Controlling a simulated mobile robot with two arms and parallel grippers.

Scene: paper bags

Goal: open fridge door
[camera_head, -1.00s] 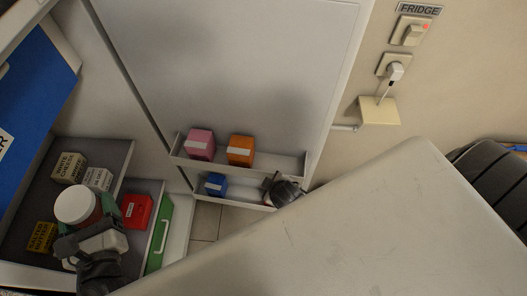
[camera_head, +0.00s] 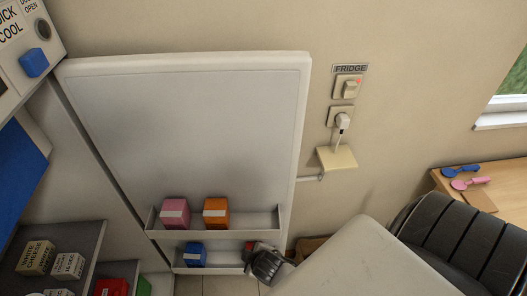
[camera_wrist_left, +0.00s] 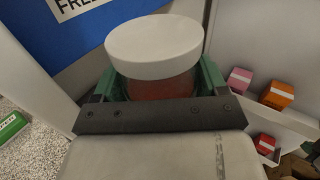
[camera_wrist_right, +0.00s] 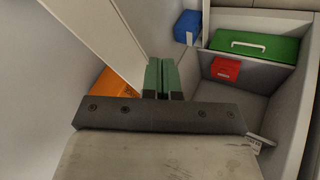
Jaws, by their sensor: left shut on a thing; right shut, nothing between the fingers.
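The white fridge door (camera_head: 190,140) stands swung open in the head view, its inner face toward me. Its shelves hold a pink box (camera_head: 174,212), an orange box (camera_head: 216,212) and a blue box (camera_head: 195,254). My right gripper (camera_head: 262,258) is at the door's lower right side. In the right wrist view its green fingers (camera_wrist_right: 163,77) are shut together with nothing between them, beside a pale panel edge (camera_wrist_right: 105,35). My left gripper (camera_wrist_left: 153,85) is shut around a reddish jar with a white lid (camera_wrist_left: 155,38); it is outside the head view.
The fridge's grey shelves (camera_head: 82,240) hold several labelled boxes at the lower left.

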